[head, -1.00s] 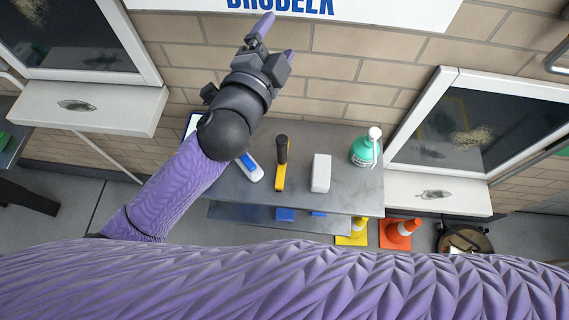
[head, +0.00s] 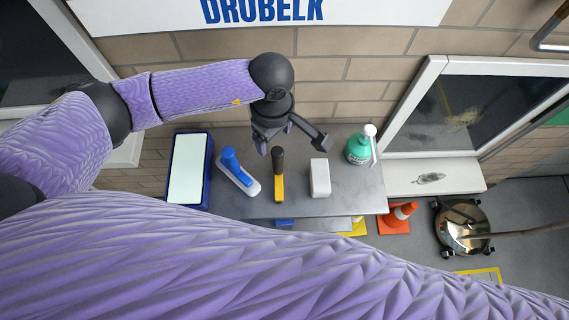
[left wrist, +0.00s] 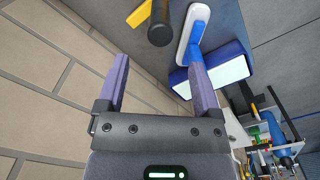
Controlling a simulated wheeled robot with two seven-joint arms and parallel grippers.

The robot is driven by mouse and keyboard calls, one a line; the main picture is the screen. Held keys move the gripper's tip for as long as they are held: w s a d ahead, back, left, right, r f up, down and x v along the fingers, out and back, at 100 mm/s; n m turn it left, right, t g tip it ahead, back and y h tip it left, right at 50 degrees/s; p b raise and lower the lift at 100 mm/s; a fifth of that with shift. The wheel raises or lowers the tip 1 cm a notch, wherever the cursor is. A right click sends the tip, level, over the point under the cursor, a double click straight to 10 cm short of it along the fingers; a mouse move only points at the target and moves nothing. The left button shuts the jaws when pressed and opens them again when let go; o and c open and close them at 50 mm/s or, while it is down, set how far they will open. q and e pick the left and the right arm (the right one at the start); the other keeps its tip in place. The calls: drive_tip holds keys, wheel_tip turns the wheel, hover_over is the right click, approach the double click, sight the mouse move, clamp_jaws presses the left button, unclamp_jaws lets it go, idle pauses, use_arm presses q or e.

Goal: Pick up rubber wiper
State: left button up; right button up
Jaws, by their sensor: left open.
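Two handled tools lie on the grey table (head: 350,200): a yellow one with a black handle (head: 279,180), and a white-based one with a blue handle (head: 238,175). I cannot tell for certain which is the rubber wiper. My left gripper (head: 292,135) is open and empty, above the back of the table near the black handle. In the left wrist view, the open fingers (left wrist: 158,65) have the black handle end (left wrist: 160,30) beyond them. The blue-handled tool (left wrist: 190,38) is partly hidden behind the right finger. My right gripper is not in view.
A blue-framed tray with a pale face (head: 187,168) stands at the table's left. The brick wall (head: 210,75) is close behind. Orange cone (head: 397,218) stands on the floor.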

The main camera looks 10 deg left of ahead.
sight(278, 151)
use_arm(q)
drive_tip(key=f, duration=0.5)
drive_tip(key=f+b, duration=0.1)
drive_tip(key=f, duration=0.2)
drive_tip(key=shift+s+d+f, duration=0.15)
drive_tip(key=shift+d+f, duration=0.05)
drive_tip(key=shift+d, duration=0.1)
clamp_jaws()
drive_tip(key=shift+r, duration=0.1)
idle(0.7)
